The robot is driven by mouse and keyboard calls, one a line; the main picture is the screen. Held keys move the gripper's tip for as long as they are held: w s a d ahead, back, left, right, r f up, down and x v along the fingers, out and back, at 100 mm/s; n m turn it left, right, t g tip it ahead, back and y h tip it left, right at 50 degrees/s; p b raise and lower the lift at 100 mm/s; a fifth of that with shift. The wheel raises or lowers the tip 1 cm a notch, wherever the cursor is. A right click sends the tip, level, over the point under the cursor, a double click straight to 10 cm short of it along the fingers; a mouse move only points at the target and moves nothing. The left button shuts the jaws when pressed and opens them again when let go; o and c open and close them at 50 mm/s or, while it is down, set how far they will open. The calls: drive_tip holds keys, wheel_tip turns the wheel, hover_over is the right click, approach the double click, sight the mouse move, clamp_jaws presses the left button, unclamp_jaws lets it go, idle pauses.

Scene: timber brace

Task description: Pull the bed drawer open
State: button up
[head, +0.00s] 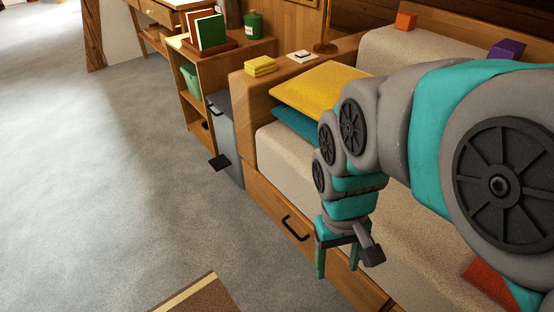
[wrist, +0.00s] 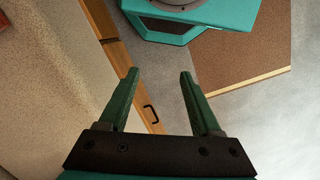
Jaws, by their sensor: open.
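The bed drawer (head: 265,203) is a wooden front low in the side of the bed, with a black bar handle (head: 294,229). It looks closed, flush with the bed side. In the wrist view the handle (wrist: 151,113) shows between my fingers, nearer the left one. My gripper (head: 337,262) is open and empty, pointing down, to the right of the handle in the head view. In the wrist view my gripper (wrist: 158,75) has its two green fingers spread, apart from the handle.
The bed (head: 270,160) has a yellow pillow (head: 315,88) and a teal one. A grey bin (head: 226,140) with a black pedal stands beyond its end, next to a wooden shelf (head: 188,80). A brown mat (head: 195,298) lies at the front. The grey floor left is clear.

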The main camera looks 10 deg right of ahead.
drive_tip(key=w+f+n+b, duration=0.1)
drive_tip(key=w+f+b, duration=0.1)
drive_tip(key=w+f, duration=0.2)
drive_tip(key=w+f+b, duration=0.1)
drive_tip(key=w+f, duration=0.3)
drive_tip(key=w, duration=0.3)
drive_tip(key=w+f+n+t+h+b, duration=0.1)
drive_tip(key=w+f+b, duration=0.1)
drive_tip(key=w+f, duration=0.2)
drive_tip(key=shift+w+f+n+b, duration=0.15)
drive_tip(key=shift+w+f+b, duration=0.05)
drive_tip(key=shift+w, duration=0.35)
drive_tip(key=shift+w+f+n+b, duration=0.15)
drive_tip(key=shift+w, duration=0.35)
drive_tip(key=shift+c, duration=1.4)
drive_tip(key=n+t+b, duration=0.2)
drive_tip(key=n+b, duration=0.1)
drive_tip(key=b, duration=0.2)
approach(291, 230)
drive_tip(key=f, duration=0.5)
drive_tip(key=w+d+f+b, duration=0.1)
drive_tip(key=f, duration=0.1)
drive_tip(key=shift+f, duration=0.25)
drive_tip(key=shift+w, duration=0.1)
clamp_jaws()
